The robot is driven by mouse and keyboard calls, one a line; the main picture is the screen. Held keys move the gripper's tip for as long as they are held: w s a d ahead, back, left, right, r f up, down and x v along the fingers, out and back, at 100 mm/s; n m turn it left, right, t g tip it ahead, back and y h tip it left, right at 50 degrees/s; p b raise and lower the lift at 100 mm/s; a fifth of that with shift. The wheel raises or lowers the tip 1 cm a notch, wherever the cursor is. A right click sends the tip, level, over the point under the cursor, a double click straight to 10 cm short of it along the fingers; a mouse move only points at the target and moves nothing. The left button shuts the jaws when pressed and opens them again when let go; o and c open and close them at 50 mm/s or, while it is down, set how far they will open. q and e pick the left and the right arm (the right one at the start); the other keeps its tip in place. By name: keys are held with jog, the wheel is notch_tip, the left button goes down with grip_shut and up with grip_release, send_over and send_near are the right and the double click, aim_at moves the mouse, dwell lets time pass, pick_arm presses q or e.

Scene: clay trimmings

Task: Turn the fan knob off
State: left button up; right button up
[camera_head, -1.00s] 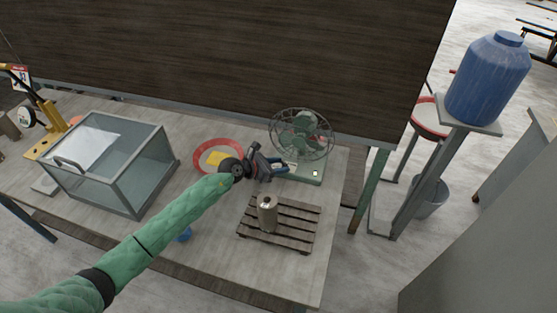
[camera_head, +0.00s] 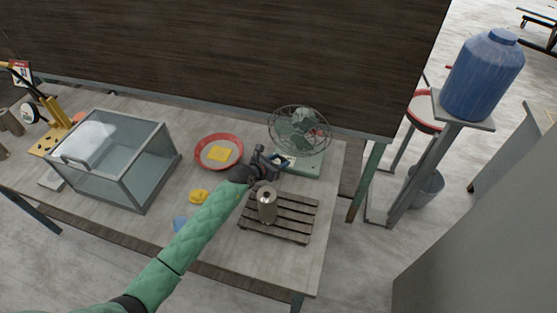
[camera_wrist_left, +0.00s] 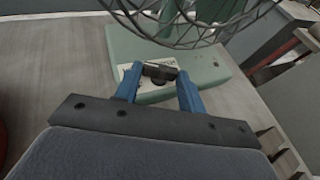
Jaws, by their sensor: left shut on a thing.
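The green fan (camera_head: 300,132) with its wire cage stands at the back right of the table. Its flat base also shows in the left wrist view (camera_wrist_left: 202,62), with a pale label plate on its front left part. The dark fan knob (camera_wrist_left: 160,71) sits on that plate. My left gripper (camera_wrist_left: 160,80) has its two blue fingertips on either side of the knob, shut on it. In the head view my left gripper (camera_head: 272,160) reaches the fan base's left front. The knob's markings are mostly hidden by the fingers. My right gripper is not in view.
A wooden pallet (camera_head: 290,222) with a metal cylinder (camera_head: 267,205) lies just in front of the fan. A red-rimmed plate (camera_head: 237,142) with a yellow block is left of the gripper. A glass case (camera_head: 150,185) stands further left.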

pick_arm(q)
jog(key=shift+n+t, duration=0.3)
dwell(0.4)
jog(key=o, duration=1)
jog(key=shift+s, duration=0.15)
